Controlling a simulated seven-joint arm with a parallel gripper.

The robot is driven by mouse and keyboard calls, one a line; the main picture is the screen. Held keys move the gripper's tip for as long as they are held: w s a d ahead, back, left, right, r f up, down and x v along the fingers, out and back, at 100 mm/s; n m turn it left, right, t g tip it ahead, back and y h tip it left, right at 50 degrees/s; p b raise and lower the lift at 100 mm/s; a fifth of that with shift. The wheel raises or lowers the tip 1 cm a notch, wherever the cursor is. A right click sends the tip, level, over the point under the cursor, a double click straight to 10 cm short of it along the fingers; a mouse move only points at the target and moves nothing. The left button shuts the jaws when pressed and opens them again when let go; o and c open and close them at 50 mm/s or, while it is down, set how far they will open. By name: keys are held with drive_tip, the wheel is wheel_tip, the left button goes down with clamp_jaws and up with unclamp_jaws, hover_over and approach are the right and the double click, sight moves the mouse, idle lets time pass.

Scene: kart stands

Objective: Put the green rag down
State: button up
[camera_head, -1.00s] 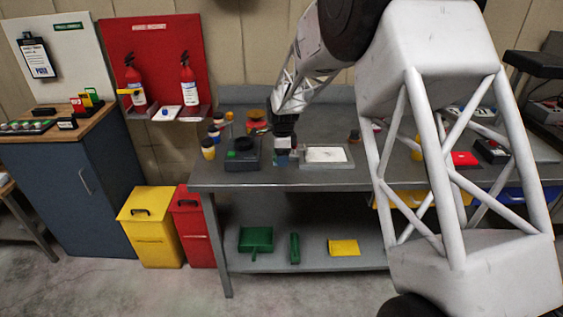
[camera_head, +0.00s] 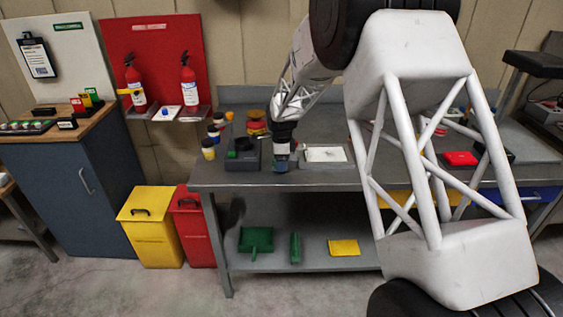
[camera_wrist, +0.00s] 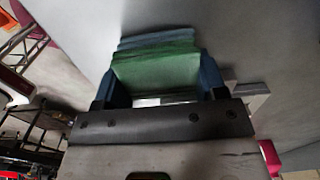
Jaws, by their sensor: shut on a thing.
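The green rag (camera_wrist: 155,68) shows in the wrist view as a folded, layered pad between the two blue fingers of my gripper (camera_wrist: 155,88). The fingers are shut on it at its left and right sides. In the head view my gripper (camera_head: 281,165) is low over the front part of the grey workbench (camera_head: 235,180). It is between a dark box-shaped device and a pale tray. I cannot make out the rag in the head view, nor tell whether it touches the bench.
The dark device (camera_head: 243,155) stands close left of my gripper and the pale tray (camera_head: 325,155) close right. Several small jars (camera_head: 208,150) stand at the bench's left end. The lower shelf holds a green dustpan (camera_head: 256,240) and a yellow cloth-like item (camera_head: 343,247).

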drive_tip(key=shift+f, duration=0.2)
drive_tip(key=o, duration=1)
wheel_tip(320, 180, up, 12)
drive_tip(key=shift+r, duration=0.1)
idle(0.4)
idle(0.8)
